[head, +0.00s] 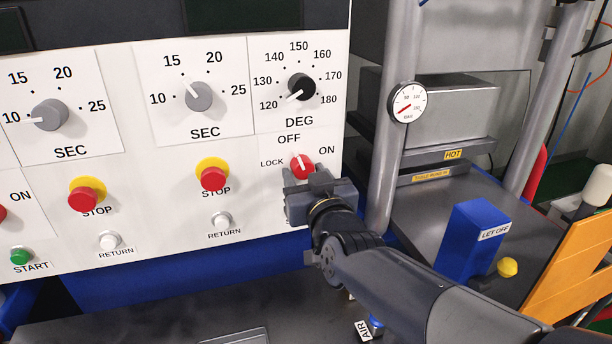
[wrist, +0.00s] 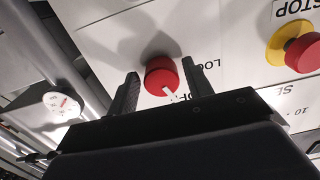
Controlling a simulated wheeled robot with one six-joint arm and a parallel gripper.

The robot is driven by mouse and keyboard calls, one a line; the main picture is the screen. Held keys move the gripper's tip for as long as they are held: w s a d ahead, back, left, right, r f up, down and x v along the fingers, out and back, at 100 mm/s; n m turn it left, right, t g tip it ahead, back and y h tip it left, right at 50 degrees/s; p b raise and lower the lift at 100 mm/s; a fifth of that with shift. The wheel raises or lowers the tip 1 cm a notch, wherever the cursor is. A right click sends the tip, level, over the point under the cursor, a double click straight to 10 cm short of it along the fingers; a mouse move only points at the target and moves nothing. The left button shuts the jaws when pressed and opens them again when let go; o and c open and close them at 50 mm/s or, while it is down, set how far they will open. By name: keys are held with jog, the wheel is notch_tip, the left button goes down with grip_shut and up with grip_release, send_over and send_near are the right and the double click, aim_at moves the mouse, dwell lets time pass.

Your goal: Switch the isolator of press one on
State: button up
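The isolator is a round red knob (head: 302,166) with a white pointer, on the white panel among the labels LOCK, OFF and ON. The pointer is toward OFF. My gripper (head: 305,184) is just below and in front of the knob in the head view, hiding part of the panel there. In the wrist view the knob (wrist: 158,72) lies between the two fingertips of my gripper (wrist: 159,68). The fingers are apart, with gaps visible beside the knob. I cannot tell how deep they reach around it.
A temperature dial (head: 301,87) is above the isolator. A red STOP button (head: 213,179) and a white RETURN button (head: 222,220) are to its left. A metal post (head: 388,150) with a round gauge (head: 408,102) stands right of the panel. A blue LET OFF block (head: 472,240) is farther right.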

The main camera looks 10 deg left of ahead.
jog(key=c, duration=0.8)
jog(key=shift+f+m+b, duration=0.1)
jog(key=shift+m+b, duration=0.2)
jog(key=shift+b, duration=0.05)
jog(key=shift+f+m+b, duration=0.1)
jog(key=shift+m+b, duration=0.8)
jog(key=shift+b, duration=0.1)
jog(key=m+b, duration=0.2)
jog(key=m, duration=0.1)
jog(key=shift+s+a+b, duration=0.1)
jog(key=shift+b, duration=0.2)
jog(key=m, duration=0.2)
jog(key=m+b, duration=0.1)
jog(key=m, duration=0.1)
jog(key=m+b, duration=0.1)
jog(key=m, duration=0.1)
jog(key=shift+s+a+r+m, duration=0.1)
jog(key=shift+r+m, duration=0.15)
jog(key=shift+m, duration=0.15)
jog(key=m, duration=0.2)
jog(key=m+b, duration=0.1)
jog(key=m, duration=0.2)
jog(key=shift+r+m+b, duration=0.2)
jog(key=shift+m+b, duration=0.1)
jog(key=o, duration=1)
